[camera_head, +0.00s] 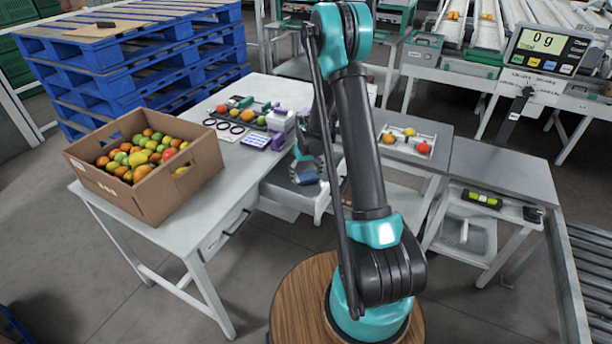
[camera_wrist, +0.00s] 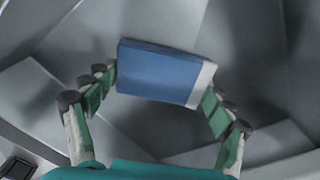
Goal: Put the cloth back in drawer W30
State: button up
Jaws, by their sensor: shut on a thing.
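The cloth (camera_wrist: 158,72) is a folded blue block with a white edge in the wrist view. My gripper (camera_wrist: 161,87) is shut on it, with a green-padded finger at each side. In the head view the blue cloth (camera_head: 306,176) shows small below my gripper (camera_head: 302,163), over an open drawer (camera_head: 282,197) at the table's right end. Grey inner surfaces lie below the cloth in the wrist view. My arm hides part of this area. No drawer label can be read, so I cannot tell which is W30.
The white table (camera_head: 120,208) carries a cardboard box (camera_head: 165,200) of tomatoes, a purple-and-white device (camera_head: 281,122) and ring gauges. A closed drawer front (camera_head: 226,232) is under its front edge. A grey table (camera_head: 500,170) and a scale display (camera_head: 546,44) stand right.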

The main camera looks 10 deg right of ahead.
aim_at(306, 176)
jog(key=shift+f, duration=0.25)
jog(key=shift+f, duration=0.25)
jog(key=o, duration=1.5)
jog(key=shift+r, duration=0.15)
notch_tip(306, 176, up, 13)
jog(key=s+d+r+t, duration=0.1)
jog(key=s+r, duration=0.2)
jog(key=s, duration=0.5)
jog(key=s+d+r+t, duration=0.1)
jog(key=s+d+r, duration=0.15)
jog(key=s, duration=0.45)
jog(key=s+m+t, duration=0.1)
jog(key=s, duration=1.5)
jog(key=shift+d+f+m, duration=0.4)
jog(key=shift+f, duration=0.05)
